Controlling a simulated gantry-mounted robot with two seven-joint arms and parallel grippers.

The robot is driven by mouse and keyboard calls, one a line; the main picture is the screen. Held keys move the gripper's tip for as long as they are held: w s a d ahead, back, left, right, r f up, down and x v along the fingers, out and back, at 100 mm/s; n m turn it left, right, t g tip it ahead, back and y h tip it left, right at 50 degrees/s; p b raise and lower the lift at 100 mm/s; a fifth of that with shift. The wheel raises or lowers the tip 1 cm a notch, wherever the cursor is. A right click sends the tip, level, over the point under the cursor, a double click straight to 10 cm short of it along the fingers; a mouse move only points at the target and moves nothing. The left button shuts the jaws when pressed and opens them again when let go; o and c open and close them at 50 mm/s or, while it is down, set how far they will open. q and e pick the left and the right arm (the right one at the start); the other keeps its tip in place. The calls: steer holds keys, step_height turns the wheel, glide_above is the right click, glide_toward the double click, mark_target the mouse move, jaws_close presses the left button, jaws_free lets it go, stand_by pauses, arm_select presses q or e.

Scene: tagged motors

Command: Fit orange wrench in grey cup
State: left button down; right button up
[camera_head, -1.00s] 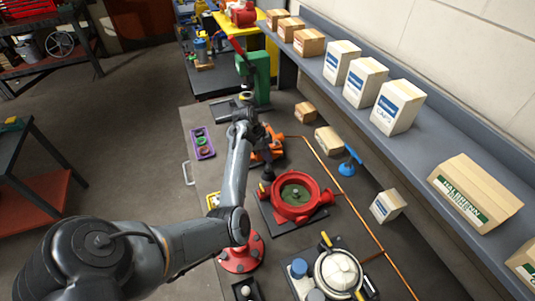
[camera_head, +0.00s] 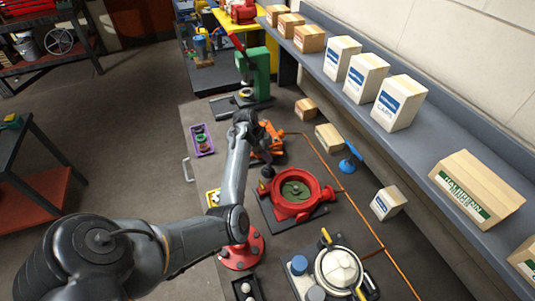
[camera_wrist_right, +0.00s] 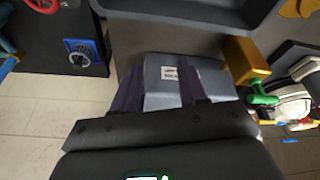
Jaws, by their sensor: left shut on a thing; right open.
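My left gripper (camera_head: 266,168) is over the workbench, in front of an orange object (camera_head: 274,147) at the middle of the head view. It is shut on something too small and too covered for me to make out. I cannot tell the orange wrench apart from that orange object.
A red round housing (camera_head: 296,195) lies right of my left gripper. A green press (camera_head: 256,76) stands behind it. A purple tray (camera_head: 211,148) of small parts lies to the left. A blue stand (camera_head: 348,163) and cardboard boxes (camera_head: 329,137) line the right side, beneath a shelf.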

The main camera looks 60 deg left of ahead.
arm_select(q)
steer(key=shift+f, duration=0.7)
steer(key=c, duration=0.9)
jaws_free()
step_height(320, 180, up, 6)
steer(key=p, duration=0.7)
steer(key=shift+r, duration=0.1)
